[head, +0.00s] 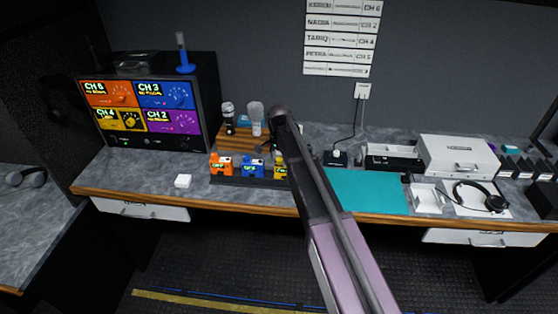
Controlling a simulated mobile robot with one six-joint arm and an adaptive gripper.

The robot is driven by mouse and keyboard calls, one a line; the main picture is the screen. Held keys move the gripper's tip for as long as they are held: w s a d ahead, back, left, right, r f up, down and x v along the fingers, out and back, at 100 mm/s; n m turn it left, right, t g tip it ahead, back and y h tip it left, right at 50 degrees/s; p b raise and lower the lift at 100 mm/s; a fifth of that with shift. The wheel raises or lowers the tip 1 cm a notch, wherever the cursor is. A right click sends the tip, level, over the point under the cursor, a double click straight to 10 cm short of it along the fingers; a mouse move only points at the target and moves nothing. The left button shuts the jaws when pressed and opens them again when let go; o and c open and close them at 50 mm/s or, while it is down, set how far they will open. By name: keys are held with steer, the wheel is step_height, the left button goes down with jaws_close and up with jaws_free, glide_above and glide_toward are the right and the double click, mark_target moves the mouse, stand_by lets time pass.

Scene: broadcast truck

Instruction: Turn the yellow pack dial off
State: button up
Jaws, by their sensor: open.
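The yellow pack (279,172) stands at the right end of a row of packs on a dark tray (250,181) near the counter's front edge. My arm passes beside it and hides part of its right side. Its dial is too small to make out, so I cannot tell its setting. An orange pack (221,166) and a blue pack (252,168) stand to its left. My arm rises from the bottom of the view to a dark joint above the packs. I do not see my gripper's fingers.
A receiver rack (155,140) with orange, blue, yellow and purple panels stands at the left. Microphones (255,118) stand on a wooden block behind the packs. A teal mat (365,190), a white case (458,155) and a headset (492,200) lie to the right.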

jaws_close()
steer(key=shift+n, duration=0.4)
steer(key=n, duration=1)
steer(key=shift+d+n, duration=0.1)
steer(key=shift+n, duration=0.3)
steer(key=n, duration=1.2)
steer(key=shift+d, duration=0.1)
